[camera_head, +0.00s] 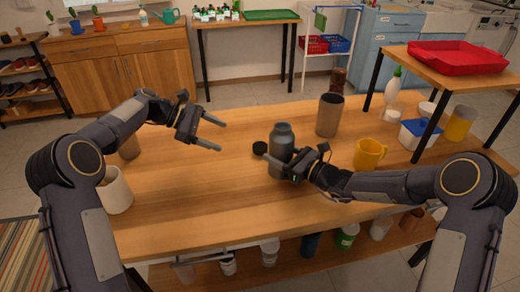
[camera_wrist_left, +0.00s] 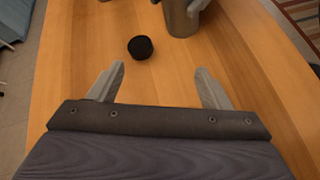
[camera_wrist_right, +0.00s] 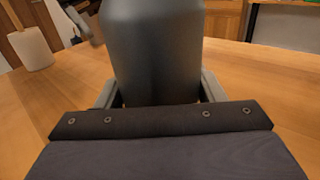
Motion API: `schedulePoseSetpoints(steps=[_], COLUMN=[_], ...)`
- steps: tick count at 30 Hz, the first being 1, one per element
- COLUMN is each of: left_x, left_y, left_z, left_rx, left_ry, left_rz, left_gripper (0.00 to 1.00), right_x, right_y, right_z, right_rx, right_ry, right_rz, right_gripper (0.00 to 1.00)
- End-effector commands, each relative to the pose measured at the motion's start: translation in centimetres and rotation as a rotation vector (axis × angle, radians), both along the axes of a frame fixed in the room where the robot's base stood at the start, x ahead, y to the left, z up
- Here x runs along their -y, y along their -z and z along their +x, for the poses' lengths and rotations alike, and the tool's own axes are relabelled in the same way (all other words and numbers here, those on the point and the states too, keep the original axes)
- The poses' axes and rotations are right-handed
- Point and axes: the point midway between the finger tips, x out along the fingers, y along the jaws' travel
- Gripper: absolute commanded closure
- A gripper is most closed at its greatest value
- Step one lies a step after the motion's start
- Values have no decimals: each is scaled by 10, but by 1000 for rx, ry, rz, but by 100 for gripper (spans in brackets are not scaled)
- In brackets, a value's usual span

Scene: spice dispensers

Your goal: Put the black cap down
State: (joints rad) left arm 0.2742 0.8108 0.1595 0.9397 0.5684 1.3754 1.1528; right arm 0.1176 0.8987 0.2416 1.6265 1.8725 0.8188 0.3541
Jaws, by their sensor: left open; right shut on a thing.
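The black cap (camera_head: 260,148) lies on the wooden table, just left of a grey bottle (camera_head: 281,143). It also shows in the left wrist view (camera_wrist_left: 140,47), apart from my fingers. My left gripper (camera_head: 215,135) is open and empty above the table, to the left of the cap. My right gripper (camera_head: 277,168) is shut on the grey bottle. The bottle stands upright, and its body fills the middle of the right wrist view (camera_wrist_right: 152,50). Its lower part is partly hidden by the gripper.
A brown tumbler (camera_head: 329,115) and a yellow mug (camera_head: 369,155) stand right of the bottle. A white cup (camera_head: 116,190) is at the left, near my left arm. A raised shelf with a red tray (camera_head: 456,57) is at the right. The table's middle left is clear.

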Motion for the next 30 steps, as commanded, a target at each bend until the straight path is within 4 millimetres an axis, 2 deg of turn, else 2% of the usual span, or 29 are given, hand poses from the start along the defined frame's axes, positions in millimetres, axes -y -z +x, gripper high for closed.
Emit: schedulePoseSetpoints(steps=[1, 3, 9, 13, 22, 30], left_x=[0, 0, -1, 7, 52, 68], left_y=[15, 30, 56, 65, 83, 89], left_z=[13, 25, 43, 48, 55, 58], left_rx=[-47, -105, -208, -230, -230, -228], left_ry=[-23, -54, -102, -110, -111, -112], left_rz=[-42, -93, -185, -203, -203, -202], left_gripper=[29, 29, 29, 29, 29, 29], right_x=[0, 0, 0, 0, 0, 0], right_y=[0, 0, 0, 0, 0, 0], right_z=[0, 0, 0, 0, 0, 0], right_rx=[1, 0, -1, -1, -1, -1], right_ry=[0, 0, 0, 0, 0, 0], right_rz=[1, 0, 1, 1, 1, 0], right_gripper=[79, 79, 79, 79, 79, 79])
